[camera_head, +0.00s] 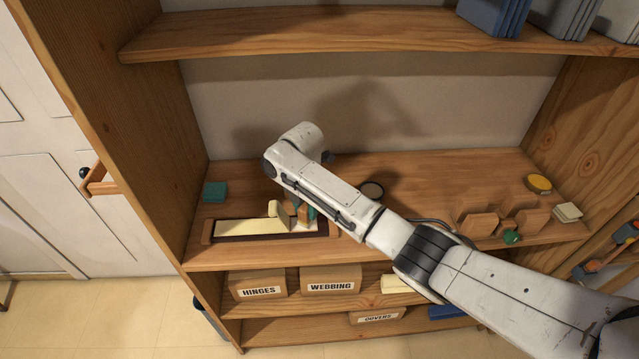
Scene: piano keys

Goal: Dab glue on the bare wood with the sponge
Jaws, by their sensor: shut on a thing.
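A long, low wooden holder (207,232) lies on the middle shelf at left, with a pale strip (240,228) along it and a dark front edge. A small cream-yellow block (275,208), which looks like the sponge, stands over the strip. My gripper (291,210) is small and partly hidden by my forearm; it is at the block's right side and appears shut on it. Whether the block touches the strip is unclear. A patch of teal shows just right of the gripper. No glue can be made out on the wood.
A teal block (214,192) sits at the shelf's left end. A round dish (371,190) stands behind my arm. Several wooden blocks (476,218), a yellow round piece (538,183) and a pale pad (567,212) are at right. The upper shelf (330,35) overhangs; labelled boxes (330,281) sit below.

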